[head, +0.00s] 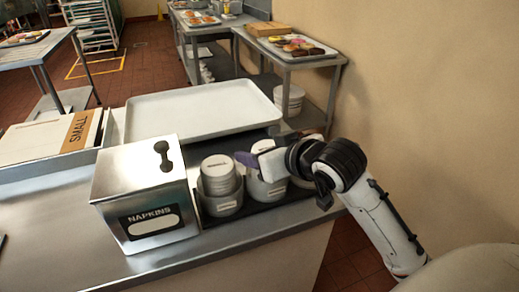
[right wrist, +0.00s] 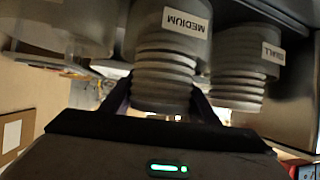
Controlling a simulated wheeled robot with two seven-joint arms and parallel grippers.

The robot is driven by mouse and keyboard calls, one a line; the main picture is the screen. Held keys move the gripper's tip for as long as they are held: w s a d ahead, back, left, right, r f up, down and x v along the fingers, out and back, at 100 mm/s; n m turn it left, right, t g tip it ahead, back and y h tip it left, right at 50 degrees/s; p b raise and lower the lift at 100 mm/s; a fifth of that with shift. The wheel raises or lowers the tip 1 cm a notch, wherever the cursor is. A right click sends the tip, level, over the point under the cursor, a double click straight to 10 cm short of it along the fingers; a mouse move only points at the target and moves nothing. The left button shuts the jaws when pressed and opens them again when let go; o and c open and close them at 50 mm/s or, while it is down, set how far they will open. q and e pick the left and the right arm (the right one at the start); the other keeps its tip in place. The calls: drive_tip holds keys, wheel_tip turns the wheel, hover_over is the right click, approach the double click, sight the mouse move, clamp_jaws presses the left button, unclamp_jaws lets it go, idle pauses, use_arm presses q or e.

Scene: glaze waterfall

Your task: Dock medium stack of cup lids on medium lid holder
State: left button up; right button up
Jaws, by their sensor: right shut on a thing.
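The medium lid holder (right wrist: 186,24), a grey cup labelled MEDIUM, shows upside down in the right wrist view. It is the middle holder (head: 264,190) in the head view. A stack of pale cup lids (right wrist: 163,80) lines up with the holder's mouth, its outer part sticking out. How deep it sits inside is hidden. My right gripper (right wrist: 160,104) is shut on this stack, one dark finger on each side. In the head view my right gripper (head: 257,160) is over the middle holder and partly covers the lids. My left gripper is not in view.
The small holder (head: 221,204) with its own lid stack (head: 217,175) stands left of the medium one. Another holder (head: 302,183) is partly hidden behind my right gripper. A napkin box (head: 145,190) stands at left, a tray (head: 200,110) behind.

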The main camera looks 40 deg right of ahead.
drive_tip(key=shift+p, duration=0.45)
idle(0.3)
drive_tip(key=shift+f+b, duration=0.3)
drive_tip(key=shift+f, duration=0.25)
idle(0.4)
drive_tip(key=o, duration=0.8)
drive_tip(key=shift+r, duration=0.1)
